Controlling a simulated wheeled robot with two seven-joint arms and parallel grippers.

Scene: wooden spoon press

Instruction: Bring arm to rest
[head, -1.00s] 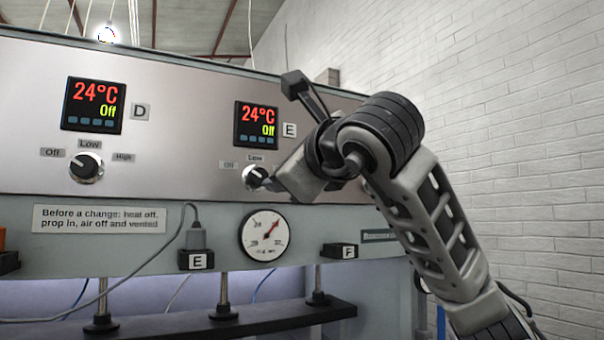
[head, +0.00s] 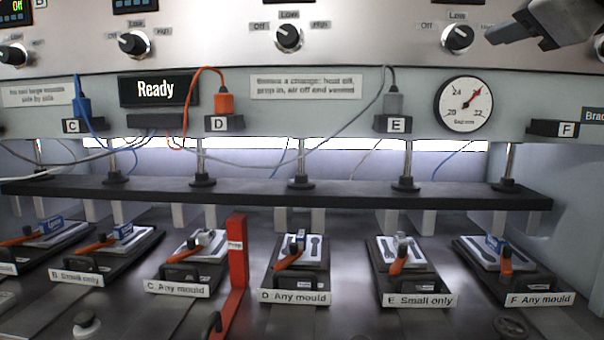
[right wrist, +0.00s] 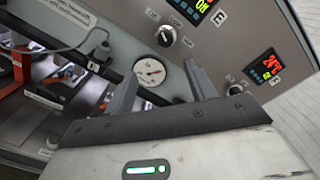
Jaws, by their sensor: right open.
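Part of my right gripper (head: 532,27) shows at the top right corner of the head view, in front of the control panel near the right-hand knob. In the right wrist view the right gripper (right wrist: 163,70) has its two fingers apart with nothing between them. Beyond the fingers are the round gauge (right wrist: 149,70) and the panel's knobs. The rest of the right arm is outside the head view. My left gripper is in neither view.
The press has a dark horizontal bar (head: 260,193) above a row of moulds, such as the D mould (head: 312,250). A red prop (head: 236,262) stands between C and D. A gauge (head: 463,104), a "Ready" display (head: 157,90) and plugged cables line the front.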

